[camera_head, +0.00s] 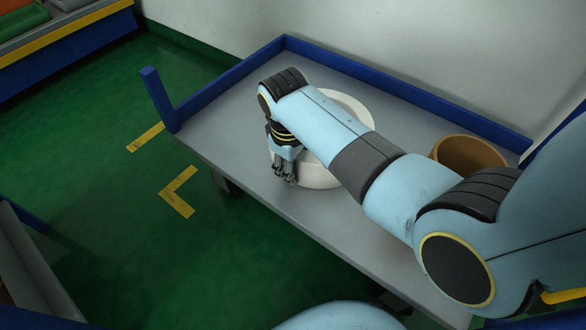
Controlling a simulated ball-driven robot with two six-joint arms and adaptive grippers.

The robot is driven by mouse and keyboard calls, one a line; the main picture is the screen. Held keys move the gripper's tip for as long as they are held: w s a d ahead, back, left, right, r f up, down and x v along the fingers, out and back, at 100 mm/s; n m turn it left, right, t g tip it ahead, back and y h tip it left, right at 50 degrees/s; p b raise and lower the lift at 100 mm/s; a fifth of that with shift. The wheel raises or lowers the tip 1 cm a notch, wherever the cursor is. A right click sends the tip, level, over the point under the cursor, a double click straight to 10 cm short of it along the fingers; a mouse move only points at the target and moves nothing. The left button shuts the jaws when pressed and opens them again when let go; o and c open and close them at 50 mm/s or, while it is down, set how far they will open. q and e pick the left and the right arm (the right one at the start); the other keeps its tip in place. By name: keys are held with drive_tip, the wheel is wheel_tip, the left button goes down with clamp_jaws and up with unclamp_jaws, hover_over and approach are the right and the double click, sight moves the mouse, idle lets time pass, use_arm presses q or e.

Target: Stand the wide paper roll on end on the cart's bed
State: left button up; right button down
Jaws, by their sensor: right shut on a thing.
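The wide paper roll (318,178) is white and sits at the cart's bed (225,120), partly hidden behind my right arm. It looks upright, with its round upper rim showing beyond the arm. Whether its lower end rests fully on the bed is hidden. My right gripper (285,178) points down at the roll's near left side, with its fingers shut on the roll's wall. The exact contact is hard to see. My left gripper is out of view.
A brown, open-topped round thing (468,152) stands at the bed's right part. Blue rails (410,90) edge the bed at the back, and a blue post (158,98) stands at its left corner. Grey bed is bare left of the roll. Yellow marks lie on the green floor.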

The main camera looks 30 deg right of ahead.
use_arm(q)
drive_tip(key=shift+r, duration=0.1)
use_arm(e)
drive_tip(key=shift+w+r, duration=0.1)
drive_tip(key=shift+w, duration=0.05)
drive_tip(key=c, duration=1)
unclamp_jaws()
drive_tip(key=shift+o, duration=0.2)
drive_tip(key=shift+r, duration=0.15)
drive_tip(key=r+p, duration=0.1)
drive_tip(key=r, duration=0.1)
drive_tip(key=r+p, duration=0.3)
drive_tip(key=r, duration=0.2)
drive_tip(key=shift+s+a, duration=0.2)
drive_tip(key=shift+a, duration=0.15)
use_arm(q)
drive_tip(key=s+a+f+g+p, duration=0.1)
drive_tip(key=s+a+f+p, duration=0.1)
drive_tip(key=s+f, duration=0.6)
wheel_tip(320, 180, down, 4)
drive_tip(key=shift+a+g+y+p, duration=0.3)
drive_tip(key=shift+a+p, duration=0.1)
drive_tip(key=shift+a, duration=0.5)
use_arm(e)
drive_tip(key=r, duration=0.4)
drive_tip(key=shift+s+a+r, duration=0.2)
drive_tip(key=shift+a+r, duration=0.05)
drive_tip(key=shift+a, duration=0.05)
